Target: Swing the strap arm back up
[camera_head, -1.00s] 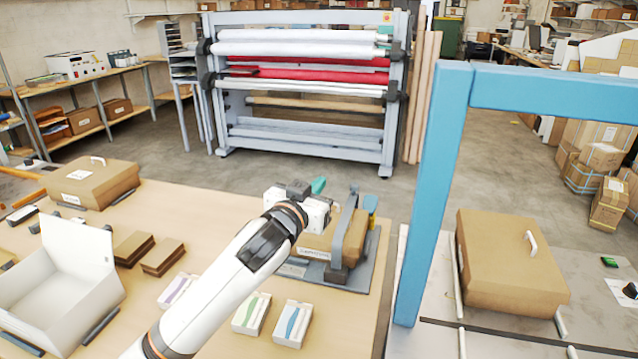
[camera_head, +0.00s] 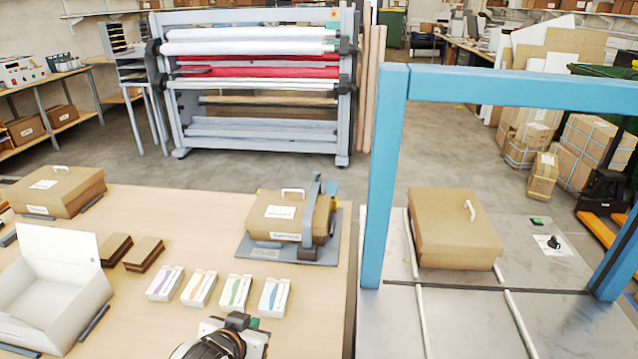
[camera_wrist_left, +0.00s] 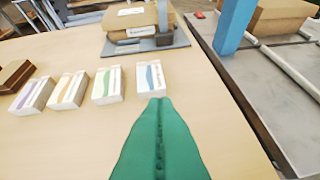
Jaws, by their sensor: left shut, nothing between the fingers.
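The strap arm (camera_head: 313,205) is a grey bar at the right side of a grey base plate (camera_head: 262,253) on the wooden table. It runs from a dark block near the front of the plate to its top end at the back; I cannot tell whether it is fully upright. A brown box (camera_head: 283,212) with a white handle and label sits on the plate beside it. My left gripper (camera_head: 254,322) is at the bottom of the head view, well in front of the plate and apart from it. Its green fingers (camera_wrist_left: 160,115) are shut and empty in the left wrist view. My right gripper is out of view.
Several small striped packs (camera_head: 235,291) lie between my left gripper and the plate. An open white box (camera_head: 50,285) stands at the left. A blue frame (camera_head: 386,180) rises right of the table, over a grey surface with another brown box (camera_head: 452,235).

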